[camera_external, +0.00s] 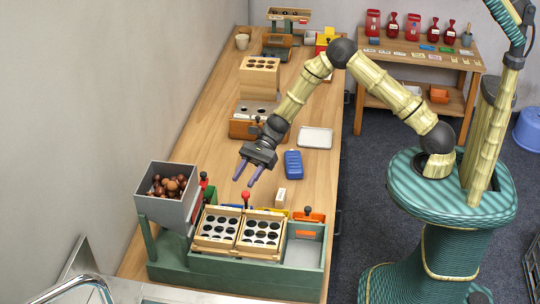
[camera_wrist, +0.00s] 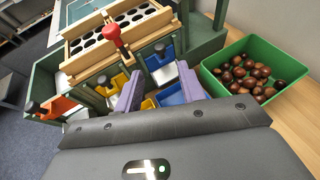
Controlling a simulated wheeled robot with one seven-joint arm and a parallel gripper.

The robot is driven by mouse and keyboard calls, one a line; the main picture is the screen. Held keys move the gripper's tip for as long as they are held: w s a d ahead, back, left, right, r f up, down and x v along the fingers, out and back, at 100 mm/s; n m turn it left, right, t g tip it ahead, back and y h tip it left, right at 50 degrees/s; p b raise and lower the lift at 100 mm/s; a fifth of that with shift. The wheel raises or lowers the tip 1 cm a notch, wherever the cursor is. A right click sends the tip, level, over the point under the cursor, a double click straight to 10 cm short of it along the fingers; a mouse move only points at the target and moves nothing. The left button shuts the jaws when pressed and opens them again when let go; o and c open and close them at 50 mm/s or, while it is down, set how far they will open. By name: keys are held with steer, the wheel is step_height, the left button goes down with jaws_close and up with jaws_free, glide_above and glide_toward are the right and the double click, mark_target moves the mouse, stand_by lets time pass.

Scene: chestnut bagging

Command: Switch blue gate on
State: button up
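The chestnut station (camera_external: 230,262) is a green frame with colored gates along its far side. In the wrist view the blue gate (camera_wrist: 160,61), with a black knob (camera_wrist: 160,47), lies just beyond the gap between my purple fingers. Only a little of its blue shows in the external view, behind the wooden trays. My gripper (camera_external: 247,174) is open and empty, above the table on the far side of the station. In the wrist view (camera_wrist: 158,90) its fingers are apart and do not appear to touch the gate or knob.
A red-knobbed lever (camera_wrist: 113,36) stands near the blue gate. The yellow gate (camera_wrist: 113,81) and orange gate (camera_wrist: 56,105) are to its left. A green bin of chestnuts (camera_wrist: 212,84) is at right. A grey hopper (camera_external: 160,210), blue object (camera_external: 293,164) and small block (camera_external: 281,198) are nearby.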

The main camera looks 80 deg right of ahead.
steer(key=x, duration=0.9)
steer(key=shift+p, duration=0.4)
steer(key=shift+r, duration=0.1)
jaws_close()
